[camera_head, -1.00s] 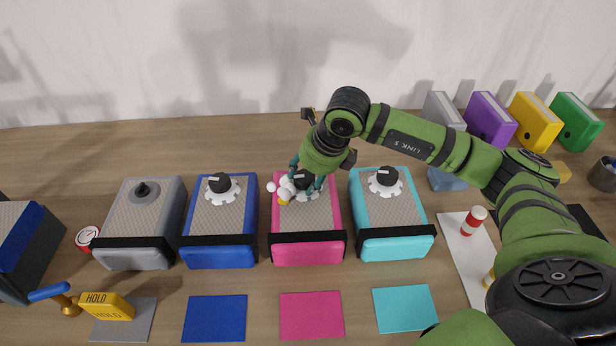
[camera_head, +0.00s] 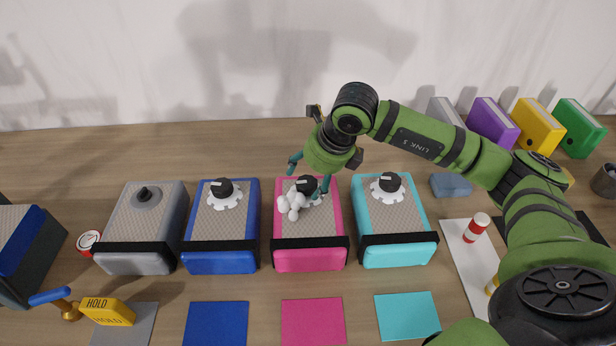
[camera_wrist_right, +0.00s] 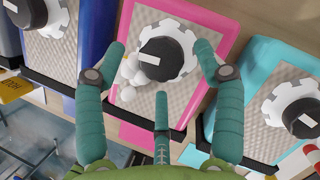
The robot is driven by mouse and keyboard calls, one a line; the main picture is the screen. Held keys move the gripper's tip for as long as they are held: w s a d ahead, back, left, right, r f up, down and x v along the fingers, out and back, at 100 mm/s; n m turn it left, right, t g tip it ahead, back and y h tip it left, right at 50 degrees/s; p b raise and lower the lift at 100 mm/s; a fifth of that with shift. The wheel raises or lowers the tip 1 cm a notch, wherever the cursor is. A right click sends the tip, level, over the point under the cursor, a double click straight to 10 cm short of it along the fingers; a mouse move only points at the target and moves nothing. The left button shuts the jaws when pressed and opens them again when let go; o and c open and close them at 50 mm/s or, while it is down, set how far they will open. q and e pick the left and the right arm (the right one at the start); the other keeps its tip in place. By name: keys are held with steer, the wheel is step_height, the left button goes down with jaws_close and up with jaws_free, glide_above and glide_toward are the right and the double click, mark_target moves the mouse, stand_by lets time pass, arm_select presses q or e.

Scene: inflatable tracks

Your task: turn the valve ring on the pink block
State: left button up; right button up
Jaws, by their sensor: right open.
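The pink block (camera_head: 310,264) stands in the row between the blue and cyan blocks. On its grey top is a white toothed valve ring (camera_wrist_right: 188,58) around a black knob (camera_wrist_right: 163,54) with a white mark. A cluster of white rounded lumps (camera_head: 291,204) sits at the ring's front left; it also shows in the right wrist view (camera_wrist_right: 130,74). My right gripper (camera_head: 308,178) is above the ring, open. In the wrist view its two side fingers stand either side of the ring and the third (camera_wrist_right: 162,115) is in front. Finger contact cannot be told. My left gripper is out of view.
A blue block (camera_head: 220,260) and a cyan block (camera_head: 397,254) flank the pink one closely, each with a ring and knob. A grey block (camera_head: 135,262) is further left. A red-and-white cylinder (camera_head: 476,227) stands right. Coloured mats lie in front.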

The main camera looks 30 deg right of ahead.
steer(key=v, duration=1)
steer(key=shift+w+r, duration=0.1)
steer(key=shift+w, duration=0.05)
